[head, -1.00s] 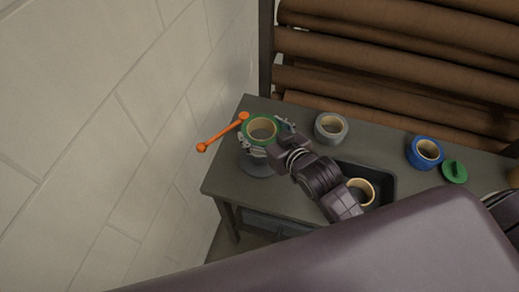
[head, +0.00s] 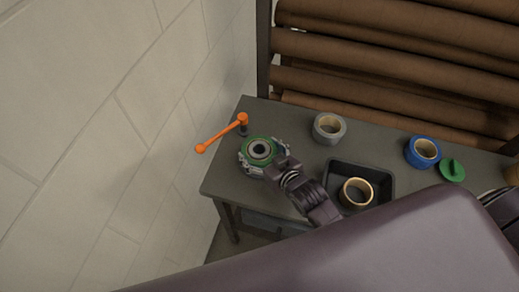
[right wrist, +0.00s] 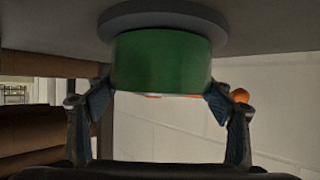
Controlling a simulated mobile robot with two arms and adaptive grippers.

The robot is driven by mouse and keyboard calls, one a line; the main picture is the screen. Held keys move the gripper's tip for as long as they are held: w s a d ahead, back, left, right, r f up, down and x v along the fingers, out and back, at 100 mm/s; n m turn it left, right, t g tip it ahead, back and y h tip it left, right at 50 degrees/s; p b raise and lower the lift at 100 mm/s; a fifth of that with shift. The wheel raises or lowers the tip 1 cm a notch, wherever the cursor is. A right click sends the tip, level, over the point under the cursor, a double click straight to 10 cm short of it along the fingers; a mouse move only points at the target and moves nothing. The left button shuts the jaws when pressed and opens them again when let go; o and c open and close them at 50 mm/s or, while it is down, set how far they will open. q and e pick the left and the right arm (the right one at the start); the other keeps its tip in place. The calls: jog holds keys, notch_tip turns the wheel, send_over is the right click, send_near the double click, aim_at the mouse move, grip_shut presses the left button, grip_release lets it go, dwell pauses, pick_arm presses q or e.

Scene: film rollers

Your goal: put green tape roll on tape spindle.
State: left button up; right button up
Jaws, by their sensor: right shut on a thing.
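The green tape roll (head: 258,139) is at the left end of the table, flat around the hub of the tape spindle (head: 259,149), whose grey centre shows in the roll's hole. In the right wrist view, which looks upside down, the green roll (right wrist: 160,62) sits against the spindle's grey round base (right wrist: 160,17), with no clear gap. My right gripper (head: 263,152) is shut on the roll, one finger on each side, as its fingers (right wrist: 160,92) also show in the right wrist view. My left gripper is not in view.
An orange lever (head: 221,134) stands just left behind the spindle. A dark tray (head: 383,178) holds a tan roll (head: 356,192). A grey tape roll (head: 328,128), a blue tape roll (head: 423,151) and a green knobbed piece (head: 452,171) are farther right. A wall is at left.

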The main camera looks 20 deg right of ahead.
jog(key=o, duration=1.4)
jog(key=shift+f, duration=0.1)
jog(key=shift+c, duration=0.2)
jog(key=shift+r, duration=0.25)
jog(key=shift+s+d, duration=0.1)
jog(key=shift+s, duration=0.25)
jog(key=b+v, duration=0.1)
jog(key=v, duration=1)
jog(key=shift+r, duration=0.15)
jog(key=shift+s, duration=0.15)
